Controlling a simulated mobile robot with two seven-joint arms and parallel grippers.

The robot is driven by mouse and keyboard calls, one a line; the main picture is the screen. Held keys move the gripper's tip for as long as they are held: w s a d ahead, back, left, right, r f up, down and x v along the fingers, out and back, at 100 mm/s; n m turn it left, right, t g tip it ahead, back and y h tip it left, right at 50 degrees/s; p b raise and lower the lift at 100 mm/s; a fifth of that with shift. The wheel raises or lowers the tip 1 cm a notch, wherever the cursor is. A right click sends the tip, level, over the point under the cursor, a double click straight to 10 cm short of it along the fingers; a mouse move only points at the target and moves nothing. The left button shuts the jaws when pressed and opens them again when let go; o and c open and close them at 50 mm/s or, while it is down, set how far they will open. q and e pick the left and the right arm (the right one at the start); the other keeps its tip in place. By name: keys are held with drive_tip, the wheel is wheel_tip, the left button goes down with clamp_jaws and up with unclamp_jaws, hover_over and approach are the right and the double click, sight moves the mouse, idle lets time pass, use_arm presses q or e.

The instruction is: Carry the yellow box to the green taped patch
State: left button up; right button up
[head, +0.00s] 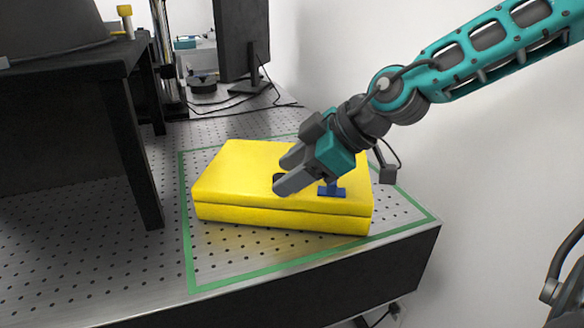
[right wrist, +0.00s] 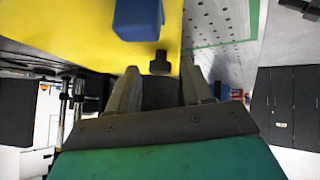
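The yellow box (head: 245,180) lies flat on the perforated table, inside the green tape outline (head: 187,240) as far as I can see; its far right side is partly hidden by my right arm. A blue handle (head: 332,190) stands on its lid and also shows in the right wrist view (right wrist: 138,18). My right gripper (head: 283,173) is over the lid, beside the handle. In the right wrist view its two fingers (right wrist: 160,88) are apart with nothing held between them. A dark fitting (right wrist: 160,62) shows on the box just beyond them. My left gripper is not in view.
A black raised stand (head: 145,160) is left of the patch. A monitor (head: 241,40) stands at the back. A white wall rises at the right. The table's front edge (head: 300,285) runs close to the tape. Bare tabletop shows in front of the box.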

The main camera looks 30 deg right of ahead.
drive_tip(key=shift+s+d+r, duration=0.15)
drive_tip(key=shift+r, duration=0.25)
use_arm(q)
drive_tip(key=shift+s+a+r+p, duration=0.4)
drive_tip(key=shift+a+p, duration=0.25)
drive_tip(key=shift+p, duration=0.8)
use_arm(e)
drive_tip(key=v, duration=1.1)
drive_tip(key=shift+s, duration=0.1)
